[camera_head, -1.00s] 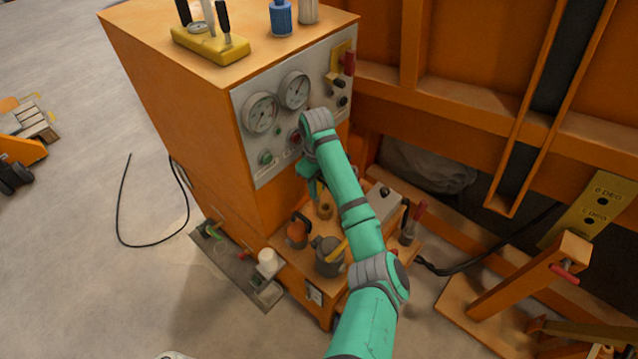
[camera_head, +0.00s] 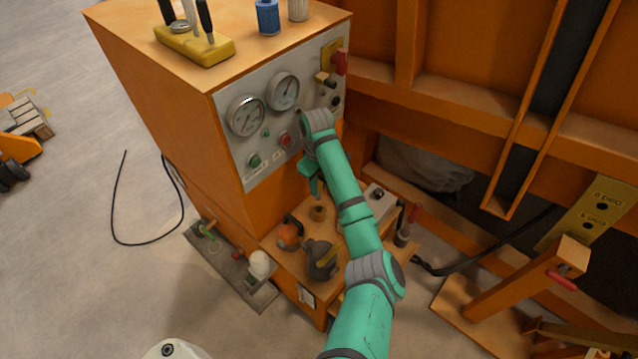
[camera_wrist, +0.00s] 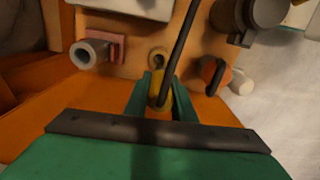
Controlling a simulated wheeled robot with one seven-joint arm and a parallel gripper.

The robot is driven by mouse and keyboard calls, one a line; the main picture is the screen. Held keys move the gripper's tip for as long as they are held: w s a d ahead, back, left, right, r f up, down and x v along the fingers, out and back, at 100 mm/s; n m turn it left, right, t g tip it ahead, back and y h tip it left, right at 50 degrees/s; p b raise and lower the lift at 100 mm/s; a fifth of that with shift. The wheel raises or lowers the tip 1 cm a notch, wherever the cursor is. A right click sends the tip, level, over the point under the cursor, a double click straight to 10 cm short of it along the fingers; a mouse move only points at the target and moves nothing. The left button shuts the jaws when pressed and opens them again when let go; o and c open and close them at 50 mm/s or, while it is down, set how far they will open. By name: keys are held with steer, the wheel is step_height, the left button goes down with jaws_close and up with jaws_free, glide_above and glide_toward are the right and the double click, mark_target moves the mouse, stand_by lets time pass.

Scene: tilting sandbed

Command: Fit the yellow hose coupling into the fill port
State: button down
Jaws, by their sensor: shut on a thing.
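The yellow hose coupling (camera_wrist: 159,90) is between the two green fingers of my gripper (camera_wrist: 160,97) in the wrist view. A black hose (camera_wrist: 178,48) runs up from it. Just beyond the coupling is a small round opening (camera_wrist: 157,58) in the wooden shelf, which looks like the fill port; the coupling appears apart from it. In the head view my gripper (camera_head: 314,186) points down just above a short brown collar (camera_head: 318,213) on the shelf, probably the same port. My arm and gripper hide the coupling there.
The orange cabinet with its gauge panel (camera_head: 282,115) stands close behind my gripper. On the shelf are an orange-and-black item (camera_head: 290,232), a dark can (camera_head: 321,260) and a grey box (camera_head: 380,197). A grey stub (camera_wrist: 93,54) shows in the wrist view.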

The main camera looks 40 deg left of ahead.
mark_target(319, 194)
steer(key=shift+w+d+f, duration=0.1)
steer(key=shift+f, duration=2.55)
steer(key=shift+w+f, duration=0.1)
steer(key=shift+f, duration=2.3)
steer(key=shift+f, duration=0.25)
steer(key=c, duration=1.4)
jaws_free()
step_height(319, 194, up, 10)
steer(key=shift+f, duration=0.1)
steer(key=shift+s+a+r, duration=0.2)
steer(key=shift+s+r, duration=0.15)
steer(key=shift+r, duration=0.1)
steer(key=shift+d, duration=0.1)
